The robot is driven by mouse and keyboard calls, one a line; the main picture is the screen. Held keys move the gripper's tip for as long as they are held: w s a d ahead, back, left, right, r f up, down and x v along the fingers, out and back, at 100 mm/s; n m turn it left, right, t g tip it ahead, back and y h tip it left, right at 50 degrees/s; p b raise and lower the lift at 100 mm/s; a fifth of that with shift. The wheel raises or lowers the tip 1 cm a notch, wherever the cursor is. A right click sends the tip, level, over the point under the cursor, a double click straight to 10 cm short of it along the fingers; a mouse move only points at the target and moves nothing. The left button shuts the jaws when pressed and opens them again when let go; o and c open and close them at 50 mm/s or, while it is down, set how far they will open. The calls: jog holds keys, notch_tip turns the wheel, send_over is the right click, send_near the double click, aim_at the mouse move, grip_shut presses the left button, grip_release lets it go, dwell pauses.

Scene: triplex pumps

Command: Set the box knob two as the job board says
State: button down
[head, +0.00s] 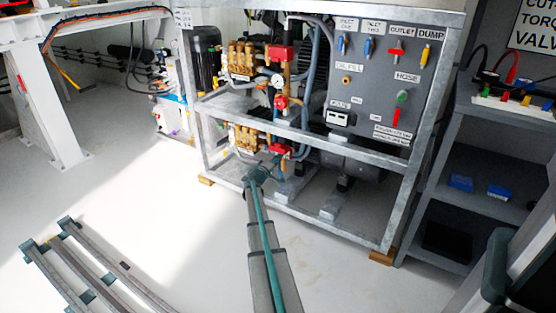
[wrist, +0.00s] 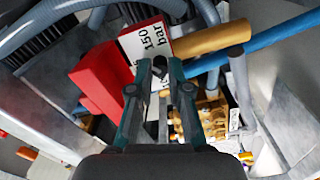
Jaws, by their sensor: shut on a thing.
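My gripper (wrist: 159,66) has its two teal fingers closed around a small dark knob (wrist: 160,73), which is mostly hidden between them. The knob is in front of a white label reading "150 bar" (wrist: 154,40) beside a red box (wrist: 103,78). In the head view my gripper (head: 275,162) reaches the lower pump, close to its red box (head: 279,150). The knob is too small to make out there, and I cannot read its setting. No job board with readable settings shows.
A grey metal frame (head: 305,135) encloses the pumps, hoses and a grey control panel (head: 372,75) with coloured handles. Pipes and a blue hose (wrist: 270,42) pass close to my fingers. A shelf unit (head: 490,130) stands at right. Metal rails (head: 85,270) lie on the floor at left.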

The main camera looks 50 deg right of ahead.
jog(key=shift+n+p, duration=2.5)
jog(key=shift+n, duration=2.5)
jog(key=c, duration=1.1)
grip_release()
jog(key=a, duration=0.4)
jog(key=s+a, duration=0.1)
jog(key=a, duration=0.7)
jog(key=shift+s, duration=0.15)
